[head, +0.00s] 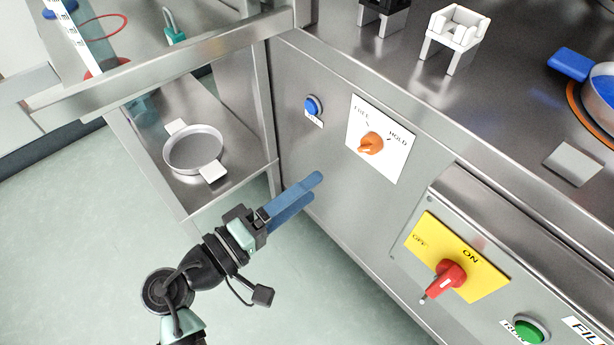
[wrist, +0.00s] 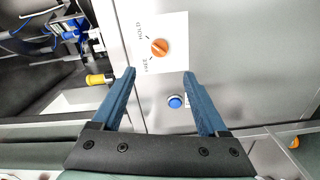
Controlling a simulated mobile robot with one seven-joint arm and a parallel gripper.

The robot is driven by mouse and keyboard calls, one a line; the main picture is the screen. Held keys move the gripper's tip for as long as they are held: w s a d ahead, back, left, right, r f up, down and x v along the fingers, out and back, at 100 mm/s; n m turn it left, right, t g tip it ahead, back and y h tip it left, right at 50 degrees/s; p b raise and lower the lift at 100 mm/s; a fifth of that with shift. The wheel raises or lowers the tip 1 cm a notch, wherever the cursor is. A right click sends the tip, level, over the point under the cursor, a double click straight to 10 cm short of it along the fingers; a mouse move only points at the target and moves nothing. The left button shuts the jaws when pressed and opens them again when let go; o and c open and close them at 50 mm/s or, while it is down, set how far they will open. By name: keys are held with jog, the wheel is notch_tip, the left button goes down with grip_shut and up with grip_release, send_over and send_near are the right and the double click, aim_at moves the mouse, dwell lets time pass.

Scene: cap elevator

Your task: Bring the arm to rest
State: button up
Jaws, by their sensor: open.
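My gripper (head: 314,187) is in front of the steel cabinet's front panel, below and left of the orange FREE/HOLD knob (head: 371,143). Its two blue fingers are apart, with nothing between them. In the wrist view my gripper (wrist: 159,73) also shows open and empty. There the orange knob (wrist: 160,47) lies beyond the fingertips, and a blue button (wrist: 175,101) shows between the fingers. The fingers appear clear of the panel, but the exact gap is hard to tell.
The blue button (head: 313,105) is on the panel above the gripper. A red ON/OFF switch (head: 449,277) and a green button (head: 528,330) are at lower right. A round pan (head: 193,149) sits on the lower shelf at left. Open floor (head: 80,240) lies at lower left.

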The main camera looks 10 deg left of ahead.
jog(key=shift+w+r, duration=0.1)
jog(key=w+d+r+m+t+y+p, duration=0.1)
jog(key=w+r+m+y, duration=0.15)
jog(key=r, duration=0.55)
jog(key=w+d+r+m+t+y, duration=0.1)
jog(key=w+d+r+m+t, duration=0.1)
jog(key=w+r, duration=0.35)
jog(key=w+d+r+m+t+y+p, duration=0.1)
jog(key=r+m+y, duration=0.1)
jog(key=r, duration=0.8)
jog(key=s+d+r+m+t+y, duration=0.15)
jog(key=s+r+t, duration=0.45)
jog(key=r, duration=0.7)
jog(key=s+d+r+m+t+y, duration=0.1)
jog(key=s+d+r+t+y, duration=0.2)
jog(key=s+r, duration=0.8)
jog(key=w+r+p, duration=0.2)
jog(key=r+p, duration=1.7)
jog(key=r, duration=0.1)
jog(key=w+r+p, duration=0.2)
jog(key=r+p, duration=1.7)
jog(key=r, duration=0.1)
jog(key=shift+a+n+y+p, duration=0.3)
jog(key=shift+a, duration=0.1)
jog(key=shift+c, duration=0.2)
